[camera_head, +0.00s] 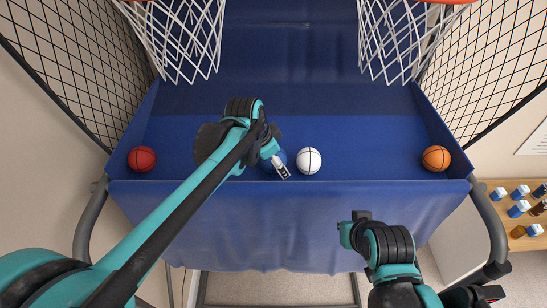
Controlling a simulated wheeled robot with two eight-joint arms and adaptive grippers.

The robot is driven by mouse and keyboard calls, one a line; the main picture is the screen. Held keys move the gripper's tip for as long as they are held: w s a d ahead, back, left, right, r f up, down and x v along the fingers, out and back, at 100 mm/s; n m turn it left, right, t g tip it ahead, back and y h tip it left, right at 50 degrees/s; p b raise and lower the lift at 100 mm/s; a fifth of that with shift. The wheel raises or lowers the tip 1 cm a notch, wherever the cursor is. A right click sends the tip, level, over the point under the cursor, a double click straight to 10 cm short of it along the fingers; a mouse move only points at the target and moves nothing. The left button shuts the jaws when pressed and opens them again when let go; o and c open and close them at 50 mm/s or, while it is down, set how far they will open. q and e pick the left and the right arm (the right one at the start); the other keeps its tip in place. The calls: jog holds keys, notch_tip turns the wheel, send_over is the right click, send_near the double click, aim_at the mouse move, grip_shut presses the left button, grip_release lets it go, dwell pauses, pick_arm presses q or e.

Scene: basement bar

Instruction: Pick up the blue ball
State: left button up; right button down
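The blue ball (282,155) sits near the front edge of the blue ball tray, just left of a white ball. It is mostly hidden behind my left gripper (277,162), which is right at it. I cannot tell whether the fingers touch the ball or have closed on it. My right gripper (354,226) is lower right, in front of the blue cloth front and away from the balls. Its fingers are too unclear to tell open from shut.
The white ball (308,161) is close beside the blue one. A red ball (142,159) lies at the tray's left, an orange ball (436,158) at its right. Nets (183,40) hang above, with mesh sides (75,65). A shelf (526,243) with bottles stands at right.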

pick_arm(q)
jog(key=shift+a, duration=0.1)
jog(key=shift+c, duration=1)
jog(key=c, duration=1)
jog(key=shift+c, duration=0.2)
jog(key=shift+r, duration=0.6)
jog(key=r, duration=0.2)
jog(key=r+b, duration=0.1)
jog(key=shift+d, duration=0.25)
jog(key=d+r, duration=0.2)
jog(key=d, duration=0.1)
jog(key=d+r+b, duration=0.1)
jog(key=d+r, duration=0.1)
jog(key=d, duration=0.2)
jog(key=d+r+b, duration=0.1)
jog(key=d+r, duration=0.1)
jog(key=d, duration=0.2)
jog(key=shift+w+d+r, duration=0.15)
jog(key=shift+d+r, duration=0.05)
jog(key=shift+r, duration=0.2)
